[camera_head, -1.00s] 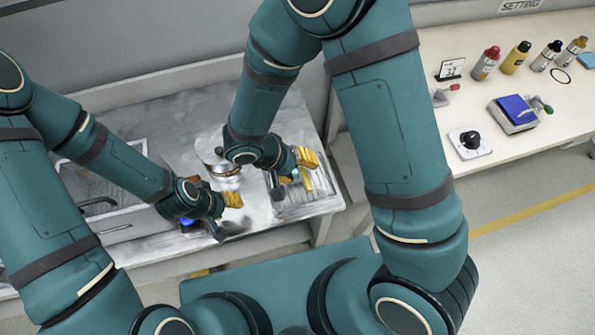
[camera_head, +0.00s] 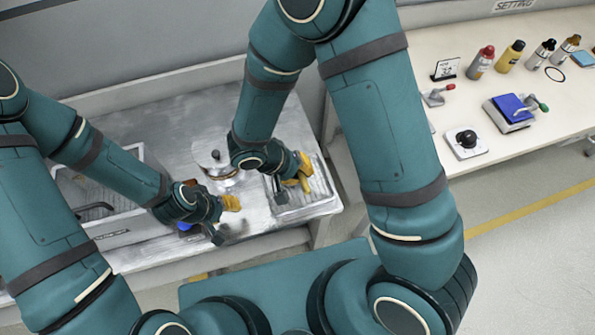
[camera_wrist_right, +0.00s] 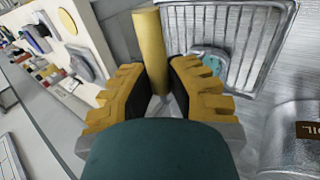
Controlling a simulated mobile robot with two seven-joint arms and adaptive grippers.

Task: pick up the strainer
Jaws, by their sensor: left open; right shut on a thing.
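My right gripper (camera_head: 302,174) is over the wire rack at the right end of the metal counter. In the right wrist view, my right gripper (camera_wrist_right: 163,78) is shut on an upright tan cylindrical handle (camera_wrist_right: 149,40), which seems to be the strainer's. Shiny metal shows at the handle's lower end; the rest of the strainer is hidden by the fingers and wrist, so I cannot tell whether it touches the rack. My left gripper (camera_head: 231,203) is open and empty near the counter's front edge, left of the right gripper.
The wire rack (camera_wrist_right: 235,20) lies in a tray beside the held handle. A metal pot (camera_head: 207,152) with a lid stands behind the grippers; its label in the wrist view reads OIL. A sink (camera_head: 135,165) is at left. A white table (camera_head: 440,150) with bottles is at right.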

